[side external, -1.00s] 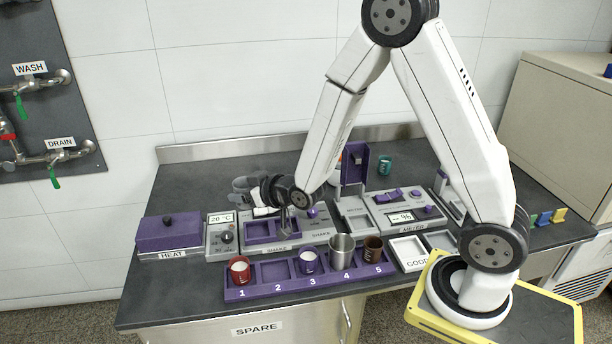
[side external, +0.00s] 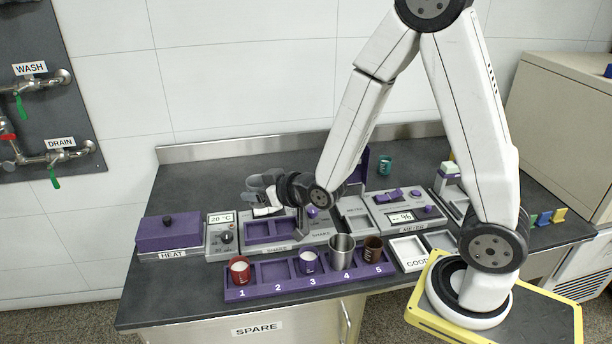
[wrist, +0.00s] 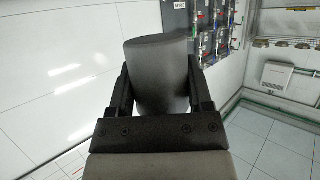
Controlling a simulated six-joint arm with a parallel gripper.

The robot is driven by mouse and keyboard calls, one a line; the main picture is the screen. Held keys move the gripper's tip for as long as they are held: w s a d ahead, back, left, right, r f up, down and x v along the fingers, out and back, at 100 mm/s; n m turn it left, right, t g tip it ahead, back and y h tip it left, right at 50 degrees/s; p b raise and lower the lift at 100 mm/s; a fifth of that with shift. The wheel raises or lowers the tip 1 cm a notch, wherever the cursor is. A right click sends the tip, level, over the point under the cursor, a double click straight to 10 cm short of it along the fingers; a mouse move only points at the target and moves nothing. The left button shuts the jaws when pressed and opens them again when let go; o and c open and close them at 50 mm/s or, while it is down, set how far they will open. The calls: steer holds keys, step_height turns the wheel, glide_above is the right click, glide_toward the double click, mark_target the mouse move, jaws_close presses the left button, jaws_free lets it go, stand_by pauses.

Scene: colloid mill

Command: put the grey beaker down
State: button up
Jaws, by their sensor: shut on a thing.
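The grey beaker (wrist: 157,72) is between the two fingers of my gripper (wrist: 158,88) in the wrist view. My gripper is shut on its sides, and the beaker's far end sticks out beyond the fingers. In the side view my gripper (side external: 268,192) is stretched out to the left above the shaker (side external: 262,230), in the air. The beaker is small there and partly hidden by the fingers, so its exact tilt is hard to tell.
A purple numbered rack (side external: 268,293) at the front holds a red cup (side external: 239,270), a purple cup (side external: 309,262), a steel beaker (side external: 341,250) and a brown cup (side external: 372,250); slot 2 is empty. A heater (side external: 168,233) stands left, a meter (side external: 402,207) right.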

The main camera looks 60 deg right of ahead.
steer(key=shift+w+f, duration=0.1)
steer(key=shift+f, duration=0.05)
steer(key=shift+w+a+f+m+h, duration=0.1)
steer(key=shift+w+f+m+h, duration=0.05)
steer(key=shift+f+m+h, duration=0.35)
steer(key=shift+w+a+f+m+h, duration=0.1)
steer(key=shift+f+m+h, duration=0.15)
steer(key=shift+f, duration=0.3)
steer(key=s+f+m+g+h, duration=0.2)
steer(key=f+m+h, duration=0.4)
steer(key=f, duration=0.3)
steer(key=shift+s+d+f+g+h, duration=0.2)
steer(key=shift+s+g+h, duration=0.25)
steer(key=shift+s, duration=0.25)
glide_above(275, 274)
steer(key=shift+f, duration=2.95)
steer(key=shift+f, duration=1.85)
steer(key=shift+f, duration=0.2)
